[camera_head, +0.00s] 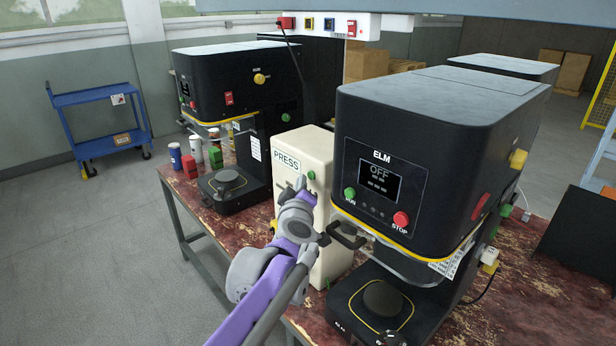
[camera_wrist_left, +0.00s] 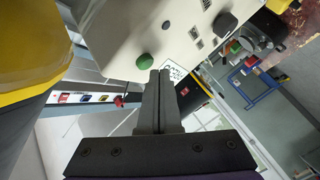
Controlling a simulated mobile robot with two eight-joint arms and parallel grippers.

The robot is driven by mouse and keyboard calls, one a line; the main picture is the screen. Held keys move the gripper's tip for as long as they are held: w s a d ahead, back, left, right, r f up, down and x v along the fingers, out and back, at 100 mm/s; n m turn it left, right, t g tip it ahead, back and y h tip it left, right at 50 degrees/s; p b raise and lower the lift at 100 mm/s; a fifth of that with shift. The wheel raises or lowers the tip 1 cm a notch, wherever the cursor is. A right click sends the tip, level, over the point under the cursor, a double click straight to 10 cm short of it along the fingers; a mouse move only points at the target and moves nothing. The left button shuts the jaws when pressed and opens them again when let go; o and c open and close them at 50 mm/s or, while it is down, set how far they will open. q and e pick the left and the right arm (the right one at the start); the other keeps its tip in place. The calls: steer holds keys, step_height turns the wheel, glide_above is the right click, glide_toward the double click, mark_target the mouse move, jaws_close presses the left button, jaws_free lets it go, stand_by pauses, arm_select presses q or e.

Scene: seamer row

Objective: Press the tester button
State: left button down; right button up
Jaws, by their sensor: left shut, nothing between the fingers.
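A cream box (camera_head: 318,146) labelled PRESS stands on the table between two black machines, with a small green button (camera_head: 311,175) on its front. My left gripper (camera_head: 302,184) is shut and empty, its fingertips in front of that face, close to the green button. In the left wrist view, the shut fingertips (camera_wrist_left: 160,74) lie just beside and below the green button (camera_wrist_left: 145,62) on the cream panel (camera_wrist_left: 112,35). I cannot tell whether they touch it. The fingers partly hide the PRESS label. A white overhead strip marked TEST (camera_head: 339,37) carries a red part (camera_head: 351,28). My right gripper is out of view.
The black ELM machine (camera_head: 440,130) is close on the right, its screen reading OFF, with a green RUN button (camera_head: 349,193) and red STOP button (camera_head: 401,219). Another black machine (camera_head: 215,80) stands left. Several cans (camera_head: 190,165) sit nearby. A blue cart (camera_head: 100,125) is on open floor.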

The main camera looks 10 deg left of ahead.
arm_select(q)
steer(key=shift+w+d+r, duration=0.2)
steer(key=shift+w+d, duration=0.15)
steer(key=shift+w, duration=0.05)
stand_by(0.9)
steer(key=shift+s+f, duration=0.2)
steer(key=shift+f, duration=0.05)
stand_by(0.3)
steer(key=s, duration=0.1)
steer(key=s+a, duration=0.2)
steer(key=s, duration=0.1)
steer(key=shift+a+p, duration=0.25)
steer(key=shift+p, duration=0.05)
steer(key=shift+s, duration=0.1)
